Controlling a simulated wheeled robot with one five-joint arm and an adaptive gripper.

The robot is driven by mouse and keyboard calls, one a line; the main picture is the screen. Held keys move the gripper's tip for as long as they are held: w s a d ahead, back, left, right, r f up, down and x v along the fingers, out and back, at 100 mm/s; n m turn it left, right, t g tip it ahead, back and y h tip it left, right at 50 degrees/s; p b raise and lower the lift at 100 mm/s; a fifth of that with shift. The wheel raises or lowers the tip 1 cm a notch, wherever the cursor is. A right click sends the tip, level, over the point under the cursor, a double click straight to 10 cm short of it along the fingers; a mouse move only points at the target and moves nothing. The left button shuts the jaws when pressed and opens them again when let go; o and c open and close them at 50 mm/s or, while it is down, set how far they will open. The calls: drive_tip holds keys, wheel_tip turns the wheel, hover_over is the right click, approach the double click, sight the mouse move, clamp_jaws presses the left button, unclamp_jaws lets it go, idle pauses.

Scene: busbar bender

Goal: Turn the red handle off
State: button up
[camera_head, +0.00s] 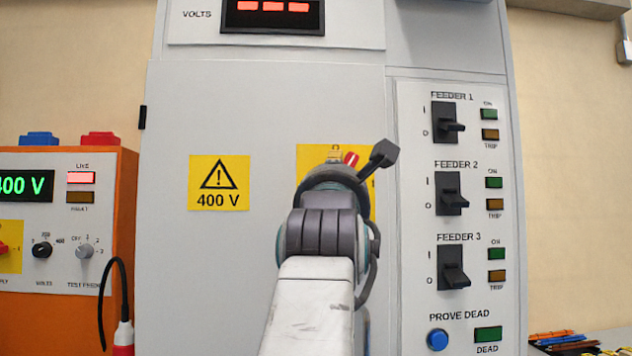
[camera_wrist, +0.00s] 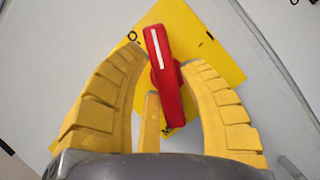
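The red handle (camera_wrist: 163,70) has a white stripe and sits on a yellow plate (camera_wrist: 215,62) on the cabinet front. In the wrist view, it stands between the two yellow fingertips of my gripper (camera_wrist: 165,58), tilted slightly with its top to the left. The fingers are spread on either side of it, with small gaps apparent; contact cannot be made out. In the head view, only a bit of the red handle (camera_head: 351,158) and its yellow plate (camera_head: 308,159) shows past my arm. My arm hides the gripper's fingers there.
The grey cabinet (camera_head: 220,270) carries a 400 V warning sign (camera_head: 219,183), a lit red volts display (camera_head: 273,8) and black feeder switches (camera_head: 449,193) on the right. An orange test unit (camera_head: 60,320) with another red knob (camera_head: 3,248) stands at left. Pens (camera_head: 555,338) lie at lower right.

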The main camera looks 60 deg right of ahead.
drive_tip(key=o, duration=0.4)
drive_tip(key=shift+f, duration=0.1)
drive_tip(key=shift+v, duration=3.75)
